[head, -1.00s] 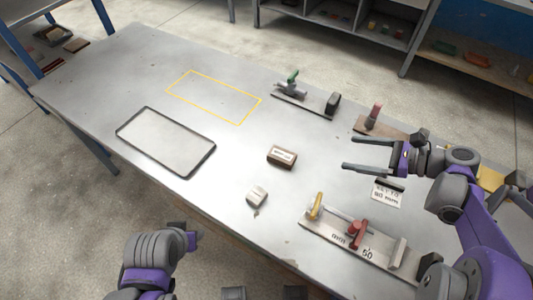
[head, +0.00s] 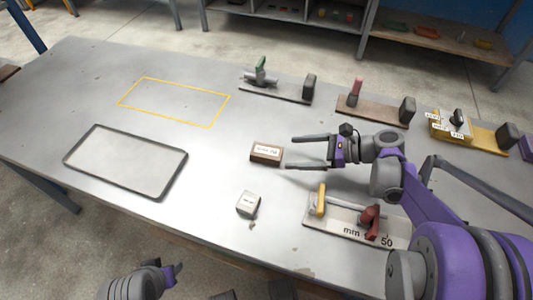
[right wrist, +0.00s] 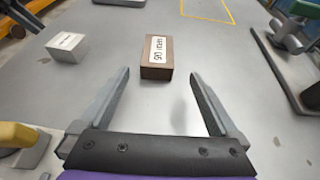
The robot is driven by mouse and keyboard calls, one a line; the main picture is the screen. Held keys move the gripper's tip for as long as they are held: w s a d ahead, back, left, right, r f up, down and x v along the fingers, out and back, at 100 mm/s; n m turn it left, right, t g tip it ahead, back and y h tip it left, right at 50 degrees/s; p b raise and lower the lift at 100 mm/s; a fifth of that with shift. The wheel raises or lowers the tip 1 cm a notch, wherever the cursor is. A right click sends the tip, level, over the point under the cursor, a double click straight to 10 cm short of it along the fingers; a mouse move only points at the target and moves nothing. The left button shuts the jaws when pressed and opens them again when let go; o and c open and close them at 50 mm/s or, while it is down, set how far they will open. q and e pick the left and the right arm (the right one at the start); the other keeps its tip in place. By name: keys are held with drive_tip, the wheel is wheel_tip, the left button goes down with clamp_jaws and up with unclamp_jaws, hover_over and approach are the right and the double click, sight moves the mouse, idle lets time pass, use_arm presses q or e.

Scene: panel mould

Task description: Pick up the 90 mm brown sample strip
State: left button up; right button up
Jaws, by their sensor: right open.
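The brown sample strip (head: 266,153) is a short brown block with a white label on top, lying on the grey table. My right gripper (head: 290,152) is open and empty just to the right of it, fingers pointing at it. In the right wrist view the brown strip (right wrist: 157,68) shows just ahead of the open fingertips, centred between them; its label print is hard to read. No touch shows. My left gripper (head: 172,275) is at the bottom left, off the table's front edge; its jaws are not clear.
A grey labelled block (head: 248,204) lies nearer the front edge. A gauge plate with yellow and red parts (head: 345,215) lies below my right arm. Clamp fixtures (head: 275,90) stand behind. A dark-rimmed tray (head: 125,160) and a yellow outline (head: 175,101) are at left. The table between is clear.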

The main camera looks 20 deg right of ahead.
sight(282, 153)
drive_tip(key=b+x, duration=0.1)
drive_tip(key=x, duration=0.4)
drive_tip(key=shift+s+a, duration=0.1)
drive_tip(key=shift+s, duration=0.05)
clamp_jaws()
